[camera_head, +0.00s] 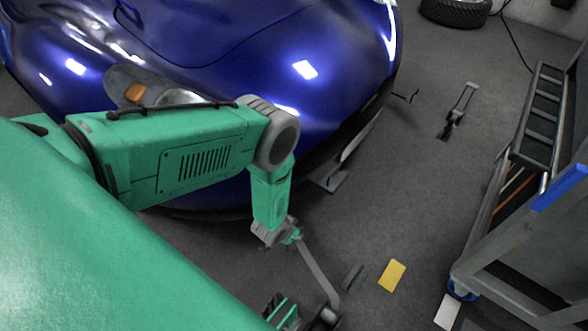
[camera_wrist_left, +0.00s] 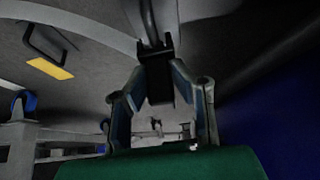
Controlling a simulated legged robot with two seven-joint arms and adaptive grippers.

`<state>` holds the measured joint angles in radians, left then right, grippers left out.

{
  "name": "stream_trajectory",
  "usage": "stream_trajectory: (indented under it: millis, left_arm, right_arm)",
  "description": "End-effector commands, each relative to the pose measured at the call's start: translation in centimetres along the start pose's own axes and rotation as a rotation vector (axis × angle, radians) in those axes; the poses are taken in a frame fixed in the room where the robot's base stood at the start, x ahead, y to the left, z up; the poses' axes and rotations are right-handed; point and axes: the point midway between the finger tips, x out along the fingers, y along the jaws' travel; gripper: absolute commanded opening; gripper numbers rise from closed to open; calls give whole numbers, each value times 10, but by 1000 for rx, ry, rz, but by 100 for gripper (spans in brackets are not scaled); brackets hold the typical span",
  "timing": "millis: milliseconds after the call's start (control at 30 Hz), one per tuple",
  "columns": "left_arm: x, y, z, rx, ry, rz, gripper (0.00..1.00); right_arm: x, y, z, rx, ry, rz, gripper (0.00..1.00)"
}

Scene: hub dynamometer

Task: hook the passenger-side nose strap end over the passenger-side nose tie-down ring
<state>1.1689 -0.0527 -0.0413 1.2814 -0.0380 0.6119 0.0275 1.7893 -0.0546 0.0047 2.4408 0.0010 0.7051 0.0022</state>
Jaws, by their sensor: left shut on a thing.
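My left gripper (camera_head: 275,235) is low in front of the car's nose. In the left wrist view the left gripper (camera_wrist_left: 163,100) has its two fingers on either side of a black block, the strap end (camera_wrist_left: 158,78). A grey bar or strap runs up from the block. In the head view a grey strap (camera_head: 315,265) runs from near the gripper down to a dark fitting (camera_head: 326,315) on the floor. A dark bracket (camera_head: 352,277) lies beside a yellow card; in the wrist view it looks U-shaped (camera_wrist_left: 45,42). I cannot tell whether it is the tie-down ring.
The blue car (camera_head: 330,70) fills the upper left. A yellow card (camera_head: 392,275) lies on the floor. A metal bracket (camera_head: 460,108) stands on the floor beyond. A wheeled grey cart (camera_head: 510,220) stands at the right. The floor between car and cart is mostly clear.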

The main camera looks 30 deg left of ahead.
Motion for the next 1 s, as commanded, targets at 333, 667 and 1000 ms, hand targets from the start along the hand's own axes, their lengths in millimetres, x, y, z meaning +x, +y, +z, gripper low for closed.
stream_trajectory:
  millis: [333, 667, 1000]
  left_arm:
    - [2, 0, 0, 0, 1, 0, 42]
    - [0, 0, 1, 0, -1, 0, 42]
    - [-47, 0, 1, 0, -3, 0, 42]
  right_arm:
    - [2, 0, 0, 0, 0, 0, 40]
    - [1, 0, 1, 0, 2, 0, 40]
    - [1, 0, 1, 0, 3, 0, 40]
